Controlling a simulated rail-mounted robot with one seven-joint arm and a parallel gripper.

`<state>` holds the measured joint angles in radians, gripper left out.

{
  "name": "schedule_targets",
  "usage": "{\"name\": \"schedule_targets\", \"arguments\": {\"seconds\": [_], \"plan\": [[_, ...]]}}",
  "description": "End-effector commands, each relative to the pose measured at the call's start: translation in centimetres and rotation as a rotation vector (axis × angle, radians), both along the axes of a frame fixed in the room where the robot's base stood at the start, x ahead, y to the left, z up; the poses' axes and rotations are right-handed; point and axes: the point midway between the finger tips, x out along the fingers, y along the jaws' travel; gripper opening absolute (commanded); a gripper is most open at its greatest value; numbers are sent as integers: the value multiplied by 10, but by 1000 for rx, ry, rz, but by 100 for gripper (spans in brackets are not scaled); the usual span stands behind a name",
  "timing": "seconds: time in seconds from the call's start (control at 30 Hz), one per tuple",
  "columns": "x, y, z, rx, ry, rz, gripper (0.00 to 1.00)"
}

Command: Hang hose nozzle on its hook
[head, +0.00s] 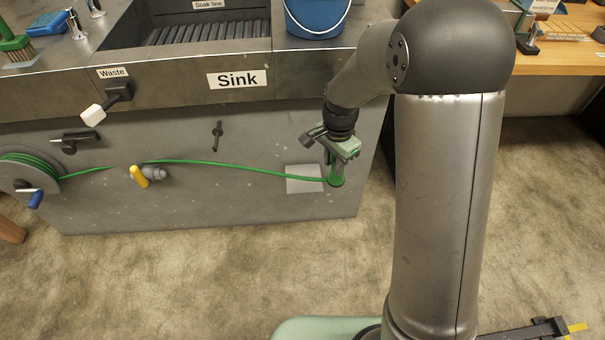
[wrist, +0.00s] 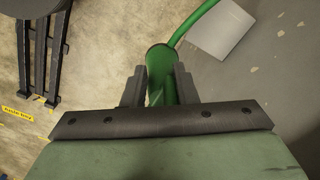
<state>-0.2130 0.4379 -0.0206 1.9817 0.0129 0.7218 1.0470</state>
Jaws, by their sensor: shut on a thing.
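The green hose nozzle (head: 337,178) is in front of the right part of the sink's front panel. My gripper (head: 335,163) is shut on it. In the wrist view the nozzle (wrist: 161,62) sits between the two dark fingers of my gripper (wrist: 159,88). The green hose (head: 230,166) runs from the nozzle leftward across the panel to a grey reel (head: 22,177). A small dark upright fitting (head: 217,135) on the panel looks like a hook, but I cannot tell for sure. A pale square plate (head: 304,178) is on the panel just left of the nozzle, and shows in the wrist view (wrist: 222,29).
A yellow-handled valve (head: 140,176), a dark valve handle (head: 77,140) and a waste lever (head: 107,102) stick out of the sink front. A blue bucket (head: 317,14) stands on top. A wooden bench (head: 565,50) is at right. The floor (head: 200,270) in front is clear.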

Motion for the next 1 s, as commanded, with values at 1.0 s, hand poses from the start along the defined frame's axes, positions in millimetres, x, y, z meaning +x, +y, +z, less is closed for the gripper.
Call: {"name": "schedule_targets", "arguments": {"seconds": [1.0], "plan": [[90, 91, -118, -1, 3, 3, 1]]}}
